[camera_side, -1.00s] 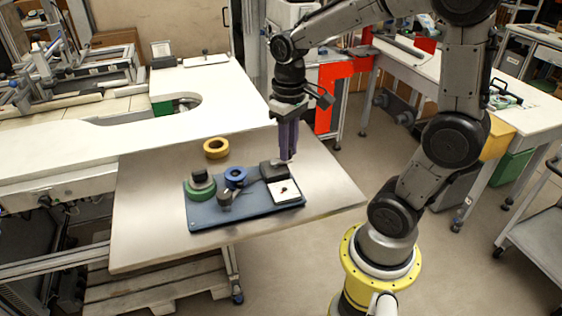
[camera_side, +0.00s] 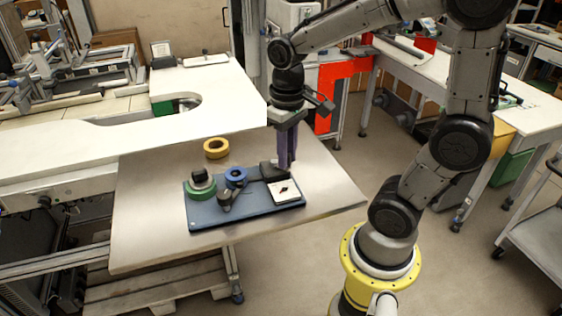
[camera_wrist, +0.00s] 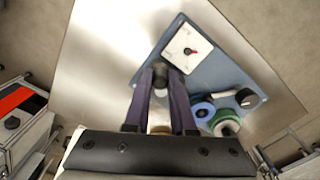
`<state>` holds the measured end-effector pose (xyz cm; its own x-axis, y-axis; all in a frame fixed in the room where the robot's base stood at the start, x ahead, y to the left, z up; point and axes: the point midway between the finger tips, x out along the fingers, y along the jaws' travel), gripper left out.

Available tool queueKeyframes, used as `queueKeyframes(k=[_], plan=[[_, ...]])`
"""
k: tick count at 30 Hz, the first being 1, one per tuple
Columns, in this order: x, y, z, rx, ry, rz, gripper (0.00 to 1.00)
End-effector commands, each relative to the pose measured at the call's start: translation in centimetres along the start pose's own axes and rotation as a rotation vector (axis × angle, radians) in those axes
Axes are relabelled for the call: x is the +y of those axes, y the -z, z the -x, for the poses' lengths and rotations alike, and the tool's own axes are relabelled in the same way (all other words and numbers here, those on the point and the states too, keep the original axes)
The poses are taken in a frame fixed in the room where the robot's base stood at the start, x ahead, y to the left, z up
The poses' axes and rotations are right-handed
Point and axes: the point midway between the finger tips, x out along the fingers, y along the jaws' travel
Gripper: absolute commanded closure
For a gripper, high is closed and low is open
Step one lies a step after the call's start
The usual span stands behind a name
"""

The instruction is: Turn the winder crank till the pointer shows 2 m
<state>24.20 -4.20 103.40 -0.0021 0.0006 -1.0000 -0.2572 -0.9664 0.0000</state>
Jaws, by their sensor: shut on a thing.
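The winder stands on a blue base plate (camera_side: 250,208) on the metal table. Its white square dial (camera_side: 286,191) lies at the plate's right end and also shows in the wrist view (camera_wrist: 183,42). A small red and dark pointer (camera_wrist: 191,51) is on the dial; its scale is too small to read. A dark block (camera_side: 268,172) sits behind the dial. My gripper (camera_side: 286,165) points down at the block's right side, its purple fingers shut on the crank. In the wrist view the fingertips (camera_wrist: 161,74) flank a dark piece; the crank is mostly hidden.
A yellow reel (camera_side: 216,148) lies on the table behind. The table's right side is clear.

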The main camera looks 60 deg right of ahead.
Motion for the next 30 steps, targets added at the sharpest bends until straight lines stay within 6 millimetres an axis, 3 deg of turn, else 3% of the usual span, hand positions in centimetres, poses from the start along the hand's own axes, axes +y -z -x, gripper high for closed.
queueKeyframes(k=[30], plan=[[-1.7, 0.4, 0.1, 0.009, 0.001, -0.001, 1.0]])
